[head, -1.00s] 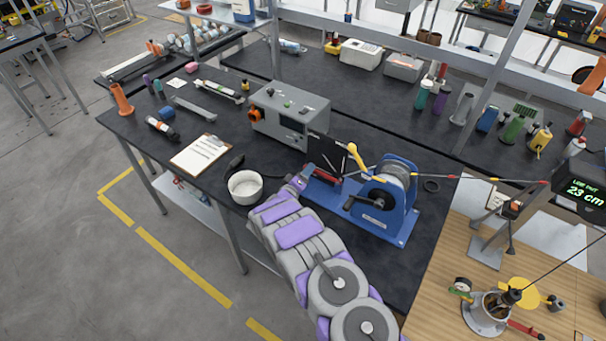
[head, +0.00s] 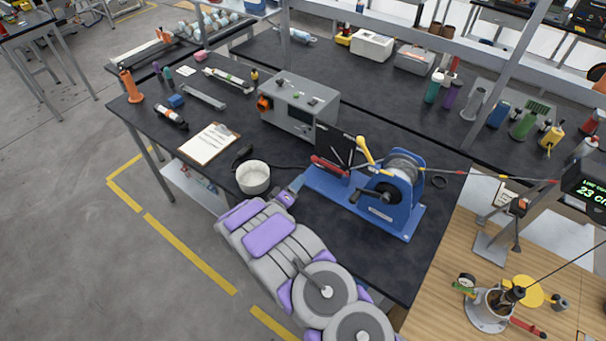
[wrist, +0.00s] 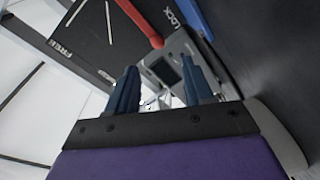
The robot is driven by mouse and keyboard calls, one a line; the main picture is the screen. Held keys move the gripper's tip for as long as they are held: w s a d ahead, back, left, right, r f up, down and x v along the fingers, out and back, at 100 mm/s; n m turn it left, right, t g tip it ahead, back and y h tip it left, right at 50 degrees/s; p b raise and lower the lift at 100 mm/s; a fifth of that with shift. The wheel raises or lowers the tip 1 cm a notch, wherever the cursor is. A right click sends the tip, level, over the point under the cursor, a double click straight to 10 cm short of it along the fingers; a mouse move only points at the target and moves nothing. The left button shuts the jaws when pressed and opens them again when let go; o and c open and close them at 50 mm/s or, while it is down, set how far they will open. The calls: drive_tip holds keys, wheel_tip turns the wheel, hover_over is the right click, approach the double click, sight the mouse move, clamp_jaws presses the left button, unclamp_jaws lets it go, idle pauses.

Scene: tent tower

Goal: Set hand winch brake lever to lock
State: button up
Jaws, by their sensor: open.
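The blue hand winch (head: 404,200) stands on the dark bench, with a black crank and a rope drum. A yellow-knobbed lever (head: 364,148) rises beside the drum. A red lever (head: 328,165) lies in front of a black plate (head: 341,149) at the winch's left end. In the wrist view the red lever (wrist: 142,22) crosses the upper middle, between the printed words LOCK and FREE; its exact setting is unclear. My gripper (wrist: 160,92) is open, its two blue fingers apart and nothing held. In the head view my gripper (head: 288,198) is low, left of the winch base.
A white bowl (head: 253,178) stands close left of my gripper. A clipboard (head: 209,144) and a grey box (head: 298,103) are farther back. A taut rope (head: 470,173) runs right from the drum toward a display (head: 586,188) reading about 23 cm.

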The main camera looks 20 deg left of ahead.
drive_tip(key=shift+v, duration=2.6)
